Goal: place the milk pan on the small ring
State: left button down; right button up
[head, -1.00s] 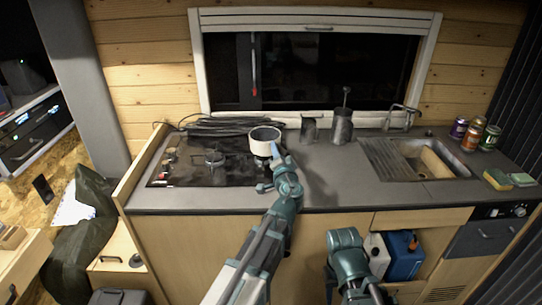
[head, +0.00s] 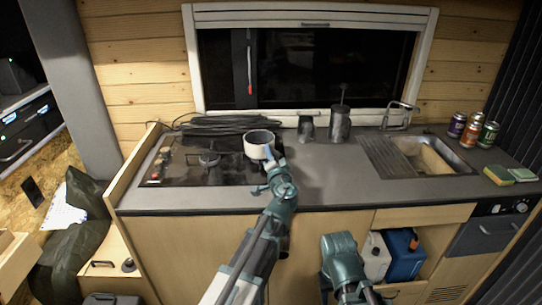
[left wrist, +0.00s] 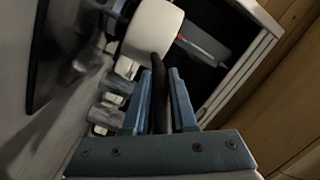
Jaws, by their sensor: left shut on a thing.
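The milk pan (head: 258,146) is a small white pot with a dark inside, at the right rear part of the black hob (head: 190,178). My left gripper (head: 269,155) is shut on its dark handle, on the near right side of the pan. In the left wrist view the white pan (left wrist: 154,30) shows beyond the blue fingers (left wrist: 160,80), with the black handle between them. I cannot tell whether the pan touches the hob. A burner with a pan support (head: 209,160) shows left of the pan. The small ring is not clearly visible.
A coiled black cable (head: 215,124) lies behind the hob. A small grey pot (head: 306,128) and a tall grey canister (head: 339,123) stand to the right of the pan. The sink (head: 420,155), cans (head: 472,130) and sponges (head: 498,175) are farther right. The counter before the canister is clear.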

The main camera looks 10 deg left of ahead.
pick_arm(q)
jog(key=shift+f, duration=0.2)
jog(key=c, duration=0.7)
grip_release()
jog(key=shift+r, duration=0.2)
jog(key=shift+s+d, duration=0.1)
jog(key=shift+s, duration=0.25)
jog(key=v, duration=1.1)
jog(key=shift+s+d, duration=0.15)
